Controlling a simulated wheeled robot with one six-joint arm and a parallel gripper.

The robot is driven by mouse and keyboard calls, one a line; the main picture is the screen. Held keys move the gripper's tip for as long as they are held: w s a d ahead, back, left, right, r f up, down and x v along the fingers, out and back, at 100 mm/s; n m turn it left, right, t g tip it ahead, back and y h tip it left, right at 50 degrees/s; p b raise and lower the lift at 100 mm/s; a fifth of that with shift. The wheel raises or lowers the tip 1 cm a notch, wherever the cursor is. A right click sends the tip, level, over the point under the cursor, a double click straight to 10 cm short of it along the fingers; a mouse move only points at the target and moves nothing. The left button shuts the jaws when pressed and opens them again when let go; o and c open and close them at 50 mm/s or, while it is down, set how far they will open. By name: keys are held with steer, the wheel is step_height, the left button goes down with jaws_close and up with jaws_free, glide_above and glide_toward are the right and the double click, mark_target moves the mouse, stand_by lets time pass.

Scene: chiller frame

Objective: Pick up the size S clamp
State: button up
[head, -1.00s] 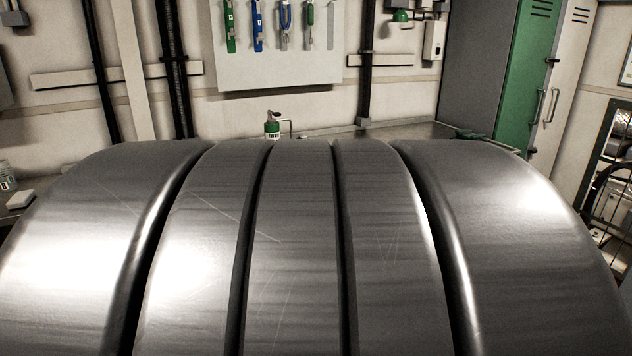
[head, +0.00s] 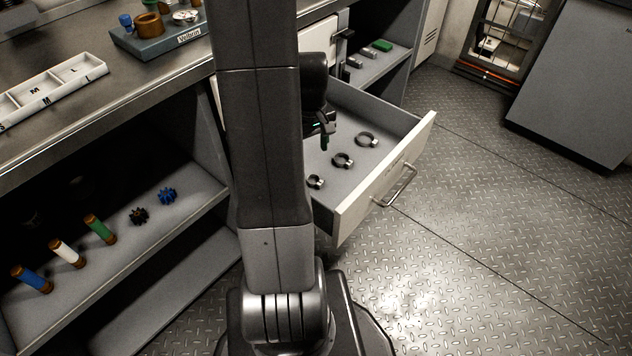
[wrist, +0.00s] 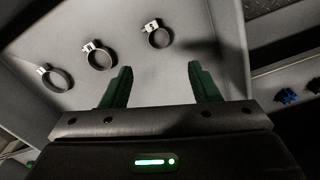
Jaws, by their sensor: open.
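Three ring clamps lie in a row on the floor of an open drawer (head: 391,173). The smallest clamp (head: 315,181) is nearest in the head view, and seems to be the rightmost clamp in the wrist view (wrist: 158,35). A middle-sized clamp (head: 343,160) (wrist: 98,56) and the largest clamp (head: 367,139) (wrist: 57,78) lie beyond it. I cannot read size marks on them. My gripper (wrist: 158,84) is open and empty, with its green fingers above the drawer; the smallest clamp shows beyond the gap between them. In the head view my arm hides part of the drawer.
A white tray (head: 52,84) with lettered compartments, M and L among them, lies on the bench. The drawer has raised walls and a front handle (head: 397,187).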

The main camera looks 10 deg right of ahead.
steer(key=b, duration=0.1)
glide_above(314, 182)
steer(key=f, duration=0.5)
steer(key=shift+w+a, duration=0.25)
steer(key=f, duration=0.1)
steer(key=f+b, duration=0.1)
steer(key=f, duration=0.2)
steer(key=shift+s+d+f+b, duration=0.1)
steer(key=shift+s+d+b, duration=0.1)
steer(key=shift+s+b, duration=0.15)
steer(key=shift+f, duration=0.55)
steer(key=c, duration=1.1)
